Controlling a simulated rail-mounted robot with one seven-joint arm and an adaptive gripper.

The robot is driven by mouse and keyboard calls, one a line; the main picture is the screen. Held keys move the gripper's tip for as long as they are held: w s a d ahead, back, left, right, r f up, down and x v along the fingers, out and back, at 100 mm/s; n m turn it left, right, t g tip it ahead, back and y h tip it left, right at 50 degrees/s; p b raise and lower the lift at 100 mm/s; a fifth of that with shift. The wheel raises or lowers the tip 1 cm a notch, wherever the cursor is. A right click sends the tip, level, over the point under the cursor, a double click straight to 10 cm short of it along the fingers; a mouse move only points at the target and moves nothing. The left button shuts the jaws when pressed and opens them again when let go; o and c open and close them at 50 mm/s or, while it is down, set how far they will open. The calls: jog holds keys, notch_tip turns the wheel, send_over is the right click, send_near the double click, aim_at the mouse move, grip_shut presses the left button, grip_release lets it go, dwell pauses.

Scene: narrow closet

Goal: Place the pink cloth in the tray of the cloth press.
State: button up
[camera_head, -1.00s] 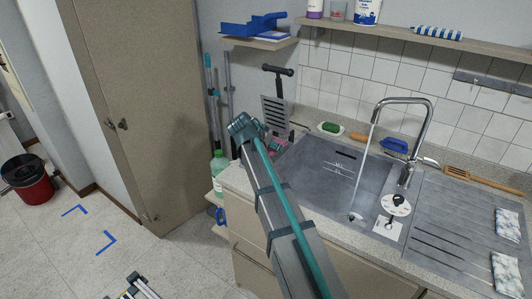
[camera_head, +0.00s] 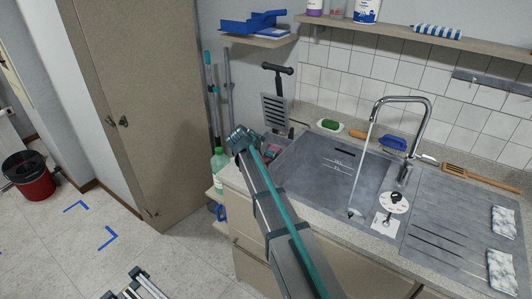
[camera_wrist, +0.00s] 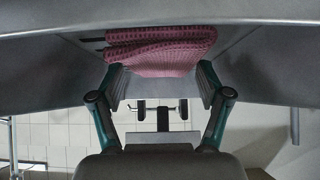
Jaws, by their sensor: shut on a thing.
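The pink cloth (camera_wrist: 160,48) has a waffle weave and lies folded between the fingers of my gripper (camera_wrist: 160,84) in the wrist view. The gripper is shut on it. In the head view a small part of the pink cloth (camera_head: 272,152) shows just right of my arm's end, at the left edge of the sink; the arm hides the fingers. The cloth press shows as a slotted grey plate (camera_head: 275,110) with a black T-handle (camera_head: 278,69), standing raised behind my arm's end. Its tray is hidden or cannot be made out.
The sink (camera_head: 318,170) with its running tap (camera_head: 402,105) lies right of my arm. A green sponge (camera_head: 329,125) and a blue brush (camera_head: 394,144) lie behind it. A green bottle (camera_head: 219,165) stands close left of my arm's end. A wooden cabinet (camera_head: 140,110) is further left.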

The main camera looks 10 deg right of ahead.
jog(key=shift+f, duration=0.2)
jog(key=o, duration=1)
jog(key=shift+c, duration=0.2)
jog(key=shift+r, duration=0.2)
jog(key=shift+s+a+r, duration=0.1)
jog(key=b+v, duration=0.3)
jog(key=v, duration=0.8)
jog(key=shift+s+a+r, duration=0.2)
jog(key=shift+r, duration=0.1)
